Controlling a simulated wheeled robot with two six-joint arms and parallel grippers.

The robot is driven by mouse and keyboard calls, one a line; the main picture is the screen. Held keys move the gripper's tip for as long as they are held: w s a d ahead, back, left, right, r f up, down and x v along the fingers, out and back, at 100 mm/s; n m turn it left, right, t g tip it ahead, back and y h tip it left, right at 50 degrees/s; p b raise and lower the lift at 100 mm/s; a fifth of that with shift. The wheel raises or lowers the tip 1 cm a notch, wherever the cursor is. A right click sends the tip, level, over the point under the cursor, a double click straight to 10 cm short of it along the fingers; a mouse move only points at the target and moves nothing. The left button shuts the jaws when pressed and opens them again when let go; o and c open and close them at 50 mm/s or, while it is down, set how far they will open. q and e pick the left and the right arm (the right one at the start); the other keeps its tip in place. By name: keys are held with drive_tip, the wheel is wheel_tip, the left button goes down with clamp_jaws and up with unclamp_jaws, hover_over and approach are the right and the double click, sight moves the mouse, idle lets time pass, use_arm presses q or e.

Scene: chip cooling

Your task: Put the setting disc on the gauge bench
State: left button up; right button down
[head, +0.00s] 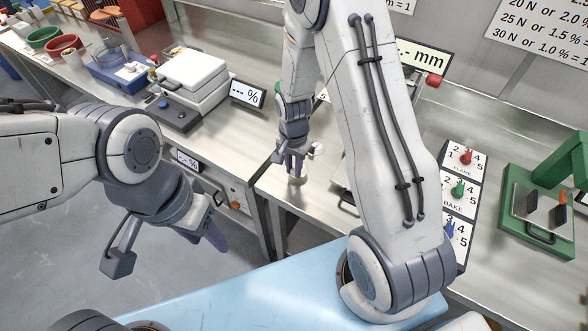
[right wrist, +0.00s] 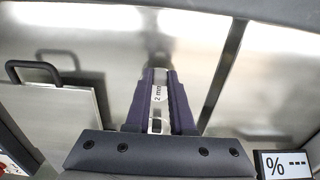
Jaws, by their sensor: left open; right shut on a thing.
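My right gripper (head: 296,168) reaches down over the steel counter near its front edge. In the right wrist view its fingers (right wrist: 158,105) are shut on a light-coloured piece labelled "2 mm", the setting disc (right wrist: 158,93), seen edge-on. In the head view the disc is mostly hidden by the fingers. The gauge bench, by its "mm" display (head: 428,60) and red knob (head: 433,81), is largely hidden behind my right arm. My left gripper (head: 166,250) is open and empty, over the floor in front of the counter.
A white lidded machine (head: 192,80) and a "%" display (head: 248,93) stand left of the right gripper. Numbered cards with coloured pegs (head: 460,190) and a green press (head: 545,195) stand to the right. A plate with a black handle (right wrist: 55,115) lies beside the right gripper.

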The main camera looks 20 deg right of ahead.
drive_tip(key=shift+f, duration=0.9)
drive_tip(key=shift+f, duration=0.1)
drive_tip(key=shift+f, duration=0.1)
drive_tip(key=c, duration=0.8)
unclamp_jaws()
